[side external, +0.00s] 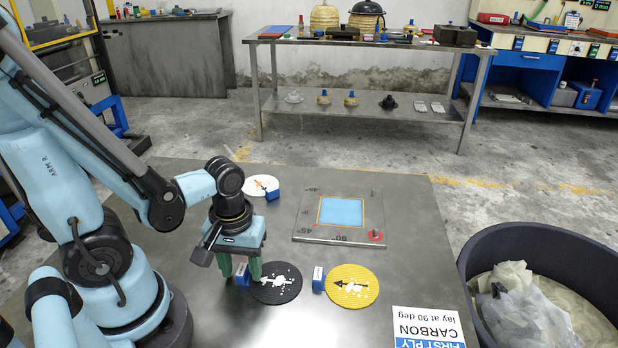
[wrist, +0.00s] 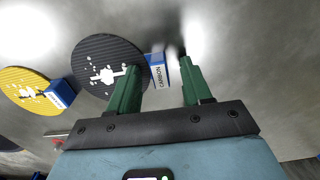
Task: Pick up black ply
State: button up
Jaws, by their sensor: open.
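The black ply (side external: 290,293) is a round dark disc with a white arrow and white flecks, lying flat on the grey table. It also shows in the wrist view (wrist: 90,50). A blue block (side external: 242,277) with a white label stands at its left edge; in the wrist view the block (wrist: 158,70) reads "CARBON". My gripper (side external: 240,273) points down at this block. Its green fingers (wrist: 160,65) are apart, with the block showing between them. I cannot tell whether either finger touches the block. The left finger covers part of the ply in the wrist view.
A yellow ply (side external: 365,282) with a blue block lies right of the black one, and a white ply (side external: 260,181) lies behind. A flat plate (side external: 310,230) with a blue square sits behind the plies. A sign (side external: 428,325) and dark bin (side external: 500,240) are at right.

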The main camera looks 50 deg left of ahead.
jog(key=shift+f, duration=0.1)
grip_shut()
jog(key=shift+r, duration=0.2)
dwell(0.5)
